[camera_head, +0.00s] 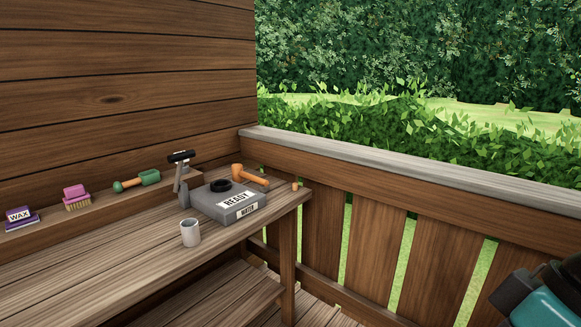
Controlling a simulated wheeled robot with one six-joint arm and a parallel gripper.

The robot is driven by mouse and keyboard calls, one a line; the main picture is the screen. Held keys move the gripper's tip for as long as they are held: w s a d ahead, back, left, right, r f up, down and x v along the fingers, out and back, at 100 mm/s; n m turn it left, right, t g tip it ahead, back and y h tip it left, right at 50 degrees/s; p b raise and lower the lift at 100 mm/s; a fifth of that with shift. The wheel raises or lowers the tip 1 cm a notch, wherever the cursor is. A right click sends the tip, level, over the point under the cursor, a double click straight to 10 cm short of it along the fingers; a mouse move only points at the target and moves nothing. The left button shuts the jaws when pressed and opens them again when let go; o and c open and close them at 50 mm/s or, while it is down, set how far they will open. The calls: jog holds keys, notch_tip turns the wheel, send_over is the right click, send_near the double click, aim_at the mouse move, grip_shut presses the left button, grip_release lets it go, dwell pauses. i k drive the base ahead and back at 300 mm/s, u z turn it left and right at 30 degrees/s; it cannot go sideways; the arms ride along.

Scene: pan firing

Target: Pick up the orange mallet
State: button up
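The orange mallet (249,175) lies on its side behind the grey box, near the right end of the bench. Its head is at the left and its handle points right. The box may hide the lower part of the mallet. The grey box (228,204) has labels reading "READY" and "WATER" and a black ring on top. My gripper is not in view; only a teal and dark part that looks like my own arm shows at the lower right corner, far from the mallet.
A grey cup (190,233) stands at the front edge of the wooden bench (110,270). A black-topped tool (181,172) stands left of the box. A wooden railing (400,172) runs right.

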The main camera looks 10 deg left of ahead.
aim_at(238, 173)
jog(key=z, duration=0.1)
jog(key=i, duration=2.05)
jog(key=u, duration=1.5)
jog(key=i, duration=0.7)
jog(key=u, duration=0.75)
jog(key=i, duration=0.5)
jog(key=z, duration=0.05)
